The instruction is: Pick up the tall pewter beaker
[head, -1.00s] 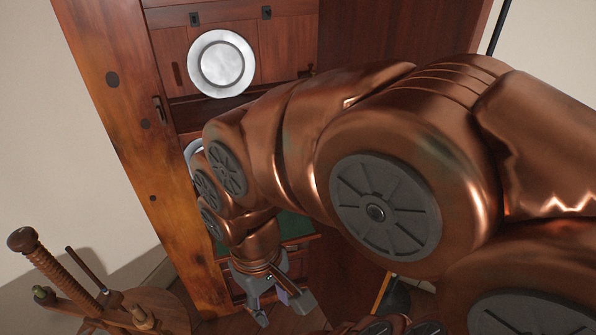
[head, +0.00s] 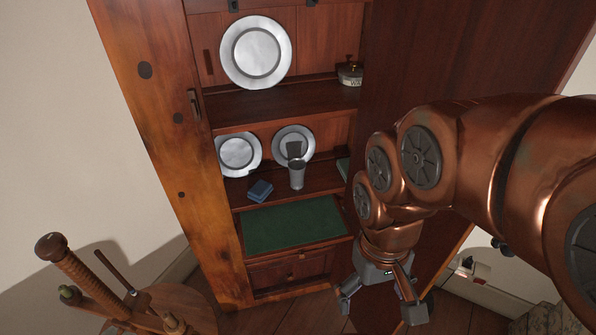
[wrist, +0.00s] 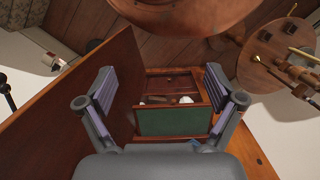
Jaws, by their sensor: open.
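The tall pewter beaker (head: 297,174) stands upright on the lower shelf of the wooden cabinet in the head view, in front of a pewter plate (head: 283,143). My gripper (head: 383,308) hangs open and empty, in front of the cabinet's right side, lower than the beaker and to its right. The wrist view shows both fingers of my gripper (wrist: 162,105) spread wide with nothing between them. I cannot make out the beaker in the wrist view.
A blue box (head: 260,190) sits just left of the beaker. Another plate (head: 238,155) leans behind it. A green panel (head: 293,224) lies below the shelf. The cabinet door (head: 440,60) stands at right. A wooden spinning wheel (head: 85,275) is at lower left.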

